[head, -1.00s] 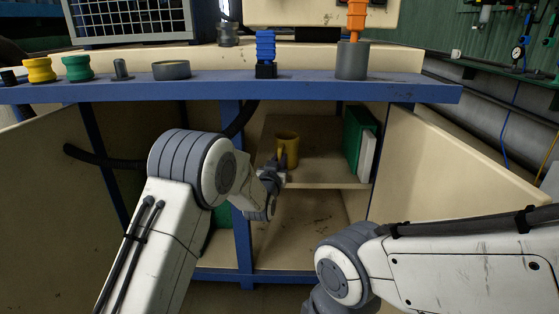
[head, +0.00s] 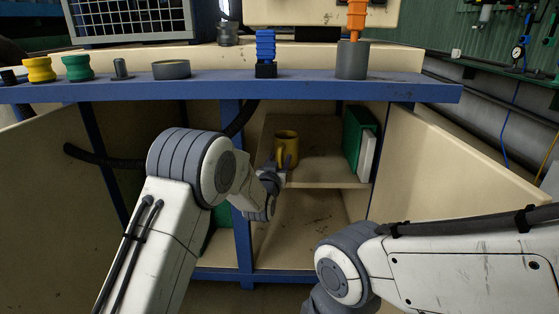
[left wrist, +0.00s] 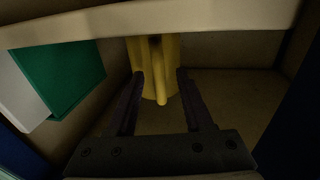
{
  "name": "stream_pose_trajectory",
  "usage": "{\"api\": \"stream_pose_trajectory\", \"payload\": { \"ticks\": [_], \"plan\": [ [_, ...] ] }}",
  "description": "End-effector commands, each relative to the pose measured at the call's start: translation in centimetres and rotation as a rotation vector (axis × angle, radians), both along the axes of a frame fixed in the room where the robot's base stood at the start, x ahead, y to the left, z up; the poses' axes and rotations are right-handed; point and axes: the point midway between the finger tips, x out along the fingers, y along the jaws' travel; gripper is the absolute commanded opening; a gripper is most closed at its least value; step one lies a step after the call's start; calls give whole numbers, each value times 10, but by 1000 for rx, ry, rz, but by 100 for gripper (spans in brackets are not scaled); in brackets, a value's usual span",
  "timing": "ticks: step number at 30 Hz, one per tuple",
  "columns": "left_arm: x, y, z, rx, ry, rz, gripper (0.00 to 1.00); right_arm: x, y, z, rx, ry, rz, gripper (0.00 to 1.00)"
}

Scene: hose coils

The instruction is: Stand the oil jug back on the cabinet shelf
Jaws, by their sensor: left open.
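The yellow oil jug (head: 288,146) stands upright on the cabinet shelf (head: 325,170), with its handle toward the front. My left gripper (head: 283,164) is at the shelf's front, just before the jug, and partly covers its lower part. In the left wrist view the jug (left wrist: 171,52) shows beyond the open fingers (left wrist: 160,76), with its handle between them. Whether a finger touches the handle I cannot tell. My right arm shows at the lower right, but its gripper is out of view.
Green (head: 354,140) and white (head: 367,157) binder-like items stand on the shelf to the jug's right. A blue post (head: 242,240) is left of the shelf opening. The open door (head: 440,165) is on the right. The blue bench edge (head: 310,90) runs above.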

Motion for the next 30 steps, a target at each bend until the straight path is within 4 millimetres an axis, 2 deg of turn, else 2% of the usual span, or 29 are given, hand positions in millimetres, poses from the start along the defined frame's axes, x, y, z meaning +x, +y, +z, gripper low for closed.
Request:
{"api": "stream_pose_trajectory", "payload": {
  "ticks": [30],
  "plan": [
    [-40,7,0,-1,-1,0,51,0,0,-5,0,0,0,50]
  ]
}}
